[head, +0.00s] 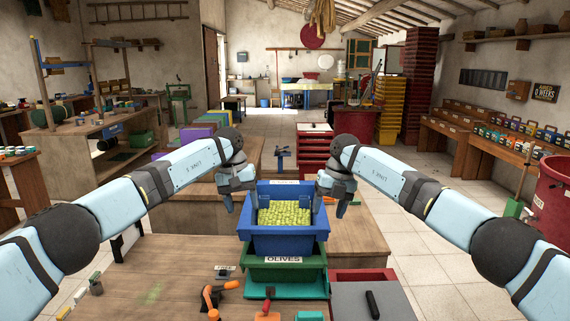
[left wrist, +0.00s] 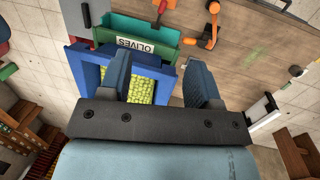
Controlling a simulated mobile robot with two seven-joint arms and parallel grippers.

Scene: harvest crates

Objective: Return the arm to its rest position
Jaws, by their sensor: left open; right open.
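My left gripper (head: 230,202) is open and empty, pointing down at the left side of the blue crate (head: 284,245). The blue crate is full of green olives (head: 284,213) and sits on a green crate (head: 284,274) labelled OLIVES. I cannot tell whether either gripper touches the blue crate.
The wooden workbench (head: 180,285) holds an orange-handled tool (head: 216,296) and a red-handled tool (head: 267,306) in front of the green crate. A grey surface (head: 365,302) lies at the front right.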

